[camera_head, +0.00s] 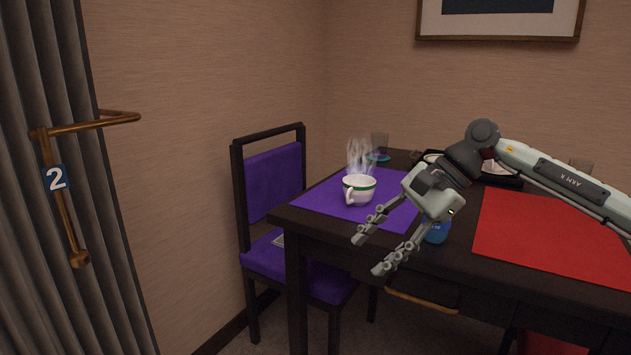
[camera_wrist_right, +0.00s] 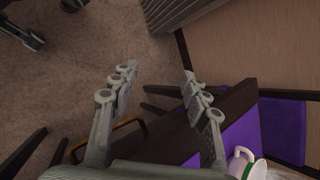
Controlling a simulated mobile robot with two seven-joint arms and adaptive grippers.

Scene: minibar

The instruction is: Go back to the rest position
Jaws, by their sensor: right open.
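My right gripper (camera_head: 367,254) is open and empty, in front of the dark table's near edge, with its fingers pointing down to the left. In the right wrist view its fingers (camera_wrist_right: 160,82) are spread apart with nothing between them. A white cup (camera_head: 358,190) with a green band steams on the purple mat (camera_head: 318,197), to the left of and behind the gripper, not touched by it. The cup also shows at the lower right of the right wrist view (camera_wrist_right: 246,163). My left gripper is not in view.
A blue object (camera_head: 437,232) stands by the table's front edge, partly behind my gripper. A red mat (camera_head: 545,235) lies to the right. A purple chair (camera_head: 274,185) stands left of the table. A dark tray (camera_head: 502,181) and glasses are at the back. A brass handle (camera_head: 424,300) is on the table front.

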